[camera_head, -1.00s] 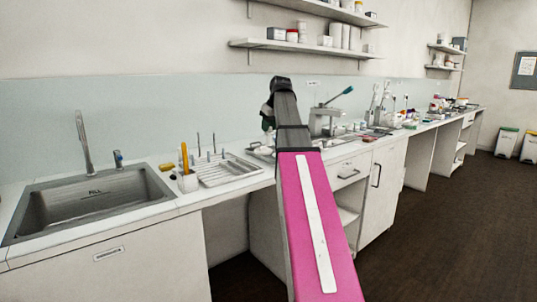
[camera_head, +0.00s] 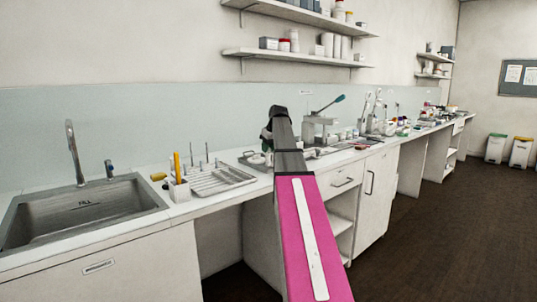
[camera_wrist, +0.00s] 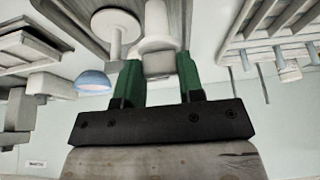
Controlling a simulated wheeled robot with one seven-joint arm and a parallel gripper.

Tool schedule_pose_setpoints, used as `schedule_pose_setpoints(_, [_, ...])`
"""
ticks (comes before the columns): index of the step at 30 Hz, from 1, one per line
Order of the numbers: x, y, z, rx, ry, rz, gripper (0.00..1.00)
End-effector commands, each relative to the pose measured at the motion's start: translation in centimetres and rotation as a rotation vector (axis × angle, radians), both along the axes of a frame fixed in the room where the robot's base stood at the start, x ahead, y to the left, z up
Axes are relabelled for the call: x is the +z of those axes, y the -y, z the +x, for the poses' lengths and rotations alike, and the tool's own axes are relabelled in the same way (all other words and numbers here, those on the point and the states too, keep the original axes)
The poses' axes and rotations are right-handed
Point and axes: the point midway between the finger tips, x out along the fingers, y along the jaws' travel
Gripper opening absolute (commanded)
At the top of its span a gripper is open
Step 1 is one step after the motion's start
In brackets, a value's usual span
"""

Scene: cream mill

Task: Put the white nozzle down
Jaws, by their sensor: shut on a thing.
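In the wrist view, the green fingers of my gripper (camera_wrist: 160,82) are shut on the white nozzle (camera_wrist: 158,40), a pale piece with a greyish block between the fingertips. Its far end lies over a grey tray, and I cannot tell whether it touches. A white piece with a round disc (camera_wrist: 117,22) stands beside it on the tray. In the head view, my gripper (camera_head: 266,134) shows only as a bit of dark green left of my arm, above the counter; the arm hides most of it and the nozzle cannot be made out.
A white drying rack (camera_head: 222,180) and a holder with a yellow tool (camera_head: 179,190) stand left of my gripper, beyond them the sink (camera_head: 80,210). A lever press (camera_head: 318,128) stands close on the right. A blue-domed thing (camera_wrist: 93,80) shows in the wrist view.

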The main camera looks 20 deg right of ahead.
Motion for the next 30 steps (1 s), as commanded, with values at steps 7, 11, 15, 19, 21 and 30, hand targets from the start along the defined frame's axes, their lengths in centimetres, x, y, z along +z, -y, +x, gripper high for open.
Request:
schedule_pose_setpoints(7, [-2.8, 0.0, -0.1, 0.000, 0.000, 0.000, 0.12])
schedule_pose_setpoints(11, [-2.7, 0.0, 0.0, 0.000, 0.000, 0.000, 0.12])
schedule_pose_setpoints(15, [-2.8, 0.0, -0.1, 0.000, 0.000, 0.000, 0.12])
schedule_pose_setpoints(19, [-2.8, 0.0, 0.0, 0.000, 0.000, 0.000, 0.61])
schedule_pose_setpoints(21, [-2.8, 0.0, 0.0, 0.000, 0.000, 0.000, 0.61])
schedule_pose_setpoints(30, [-2.1, 0.1, -0.2, 0.000, 0.001, -0.001, 0.61])
